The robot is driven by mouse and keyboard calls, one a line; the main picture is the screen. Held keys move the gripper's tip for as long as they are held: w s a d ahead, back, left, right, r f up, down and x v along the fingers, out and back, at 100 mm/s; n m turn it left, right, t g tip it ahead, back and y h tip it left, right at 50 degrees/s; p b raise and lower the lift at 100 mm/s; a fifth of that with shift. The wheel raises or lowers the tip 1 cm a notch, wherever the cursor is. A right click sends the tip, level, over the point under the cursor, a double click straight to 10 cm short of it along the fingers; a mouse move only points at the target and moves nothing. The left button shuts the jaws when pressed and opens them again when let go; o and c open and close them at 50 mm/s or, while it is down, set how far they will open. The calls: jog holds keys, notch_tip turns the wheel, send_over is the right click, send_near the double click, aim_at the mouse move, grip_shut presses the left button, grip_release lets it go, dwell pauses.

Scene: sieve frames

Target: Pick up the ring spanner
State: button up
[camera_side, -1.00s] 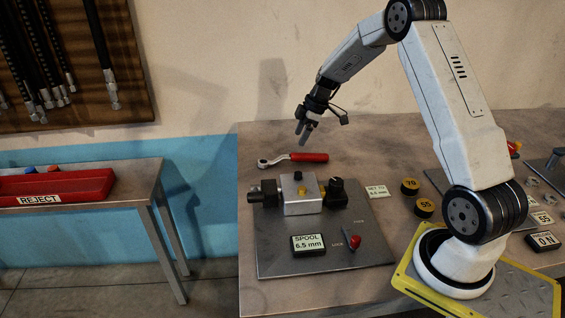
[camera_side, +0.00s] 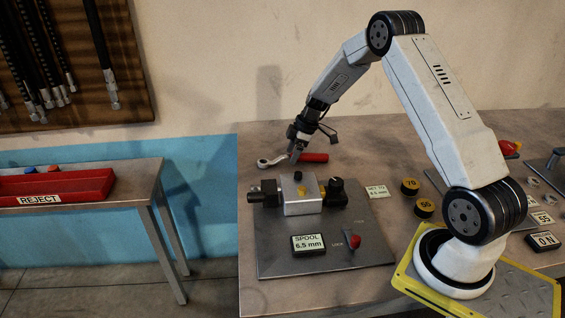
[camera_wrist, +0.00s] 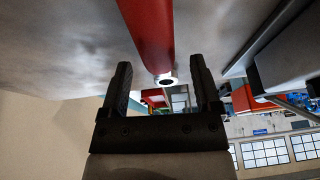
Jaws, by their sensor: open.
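The ring spanner has a red handle (camera_side: 314,157) and a steel ring head at its left end (camera_side: 268,162). It lies on the bench behind the valve plate in the side view. My gripper (camera_side: 295,156) is low over the spanner, close to where the handle meets the steel shank. In the wrist view the red handle (camera_wrist: 150,35) reaches down between my two dark fingers (camera_wrist: 161,85), which stand apart on either side of it. My gripper is open. Whether the fingers touch the spanner cannot be seen.
A steel plate (camera_side: 285,262) with a valve block (camera_side: 303,197) and a black knob (camera_side: 337,190) lies just in front of the spanner. Yellow-topped round weights (camera_side: 410,185) stand to the right. A red reject tray (camera_side: 85,186) sits on a separate table at left.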

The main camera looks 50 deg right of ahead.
jog(key=shift+w+a+f, duration=0.15)
jog(key=shift+a+f, duration=0.05)
jog(key=shift+f, duration=0.35)
grip_shut()
dwell(1.4)
